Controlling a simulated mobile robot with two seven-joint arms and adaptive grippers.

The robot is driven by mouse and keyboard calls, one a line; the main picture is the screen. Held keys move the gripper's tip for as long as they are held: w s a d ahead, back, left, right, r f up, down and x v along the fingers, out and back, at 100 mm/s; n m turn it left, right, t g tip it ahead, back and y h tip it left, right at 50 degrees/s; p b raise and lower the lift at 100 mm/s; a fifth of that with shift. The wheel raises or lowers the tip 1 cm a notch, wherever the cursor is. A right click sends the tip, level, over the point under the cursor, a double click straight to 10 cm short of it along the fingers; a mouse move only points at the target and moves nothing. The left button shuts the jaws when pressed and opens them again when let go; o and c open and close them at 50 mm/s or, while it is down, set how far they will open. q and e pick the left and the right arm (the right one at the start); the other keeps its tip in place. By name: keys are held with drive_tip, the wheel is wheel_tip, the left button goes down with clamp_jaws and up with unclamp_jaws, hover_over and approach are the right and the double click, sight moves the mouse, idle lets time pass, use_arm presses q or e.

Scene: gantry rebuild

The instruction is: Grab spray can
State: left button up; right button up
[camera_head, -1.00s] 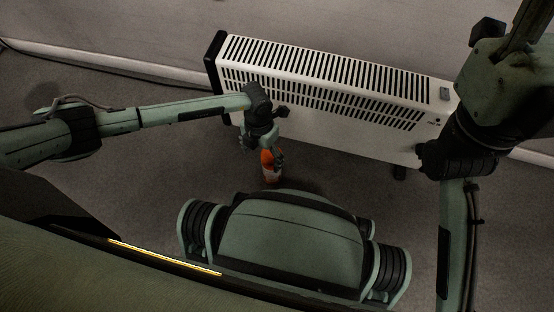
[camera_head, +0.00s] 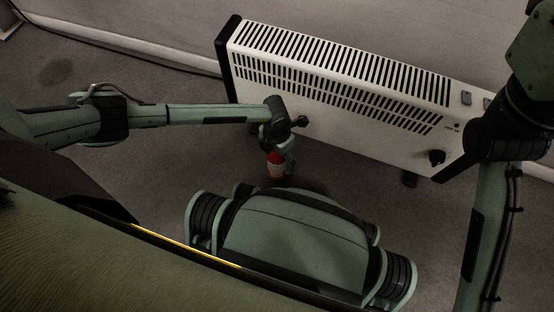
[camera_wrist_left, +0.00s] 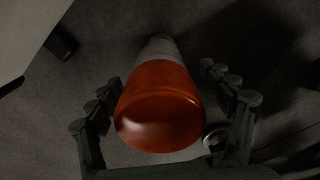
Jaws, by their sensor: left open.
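The spray can (camera_head: 275,166) has an orange-red top and a pale lower body. It stands on the grey floor in front of the heater. My left gripper (camera_head: 278,158) is over it in the head view and hides part of it. In the left wrist view the can (camera_wrist_left: 158,105) lies between the two open fingers of my left gripper (camera_wrist_left: 165,110). A gap shows on both sides, so the fingers look apart from it. My right arm shows at the right of the head view, but its gripper is out of the picture.
A white slotted heater (camera_head: 340,85) with black ends stands close behind the can along the wall. My own green base is just in front of the can. The floor (camera_head: 150,165) left of the can is clear beneath my left arm.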

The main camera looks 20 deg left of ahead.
use_arm(q)
drive_tip(key=c, duration=1.5)
drive_tip(key=shift+r, duration=0.1)
